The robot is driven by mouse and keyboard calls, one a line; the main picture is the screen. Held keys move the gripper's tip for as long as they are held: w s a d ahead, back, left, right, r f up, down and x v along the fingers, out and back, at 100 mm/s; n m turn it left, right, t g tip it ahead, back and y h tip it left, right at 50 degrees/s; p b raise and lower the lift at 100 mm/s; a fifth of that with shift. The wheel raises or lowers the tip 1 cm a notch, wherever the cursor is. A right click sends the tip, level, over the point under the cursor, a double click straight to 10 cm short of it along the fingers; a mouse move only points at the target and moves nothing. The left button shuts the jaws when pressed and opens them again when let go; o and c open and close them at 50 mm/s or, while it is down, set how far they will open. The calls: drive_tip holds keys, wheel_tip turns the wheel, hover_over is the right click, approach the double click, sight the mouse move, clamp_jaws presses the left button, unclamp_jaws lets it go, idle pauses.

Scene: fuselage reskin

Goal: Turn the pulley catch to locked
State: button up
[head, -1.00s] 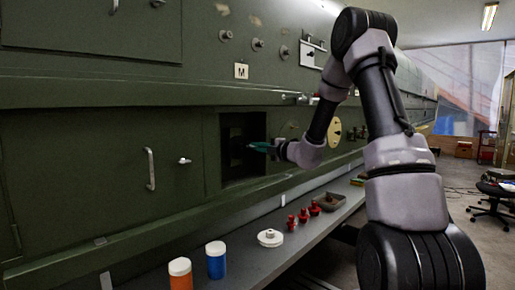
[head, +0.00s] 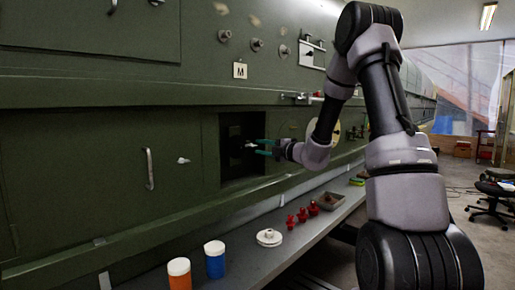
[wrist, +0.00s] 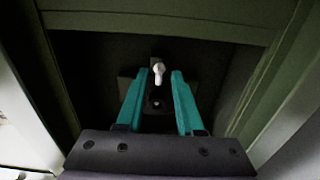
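A small pale lever (wrist: 158,72), which looks like the pulley catch, stands out from a dark plate (wrist: 127,88) inside the recess in the green fuselage wall. In the head view the lever (head: 250,145) shows in the dark opening, just left of my gripper (head: 262,148). My gripper (wrist: 159,75) has two teal fingers spread apart, one on each side of the lever, with gaps visible on both sides. I cannot tell how deep the fingertips reach relative to it. A dark round knob or bolt (wrist: 156,104) sits below the lever, between the fingers.
The recess frame (head: 212,155) closes in around my gripper. A grey shelf (head: 240,268) below carries an orange jar (head: 179,275), a blue jar (head: 215,262), a white disc (head: 269,238), several red fittings (head: 302,214) and a tray (head: 331,201). A bar handle (head: 150,168) is on the left panel.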

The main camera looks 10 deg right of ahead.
drive_tip(key=v, duration=0.8)
drive_tip(key=s+a+r+n+g, duration=0.2)
drive_tip(key=s+a+n+g, duration=0.35)
drive_tip(key=s+n, duration=0.55)
drive_tip(key=s+a+r+n+g, duration=0.3)
drive_tip(key=s+a+n+g, duration=0.25)
drive_tip(key=s+n, duration=0.65)
drive_tip(key=s+d+r+n+t+h, duration=0.2)
drive_tip(key=s+d+n+h, duration=0.6)
drive_tip(key=n, duration=1.1)
drive_tip(key=shift+s+d+n+t, duration=0.45)
drive_tip(key=shift+d+t, duration=0.25)
drive_tip(key=shift+d, duration=0.35)
drive_tip(key=shift+r, duration=0.1)
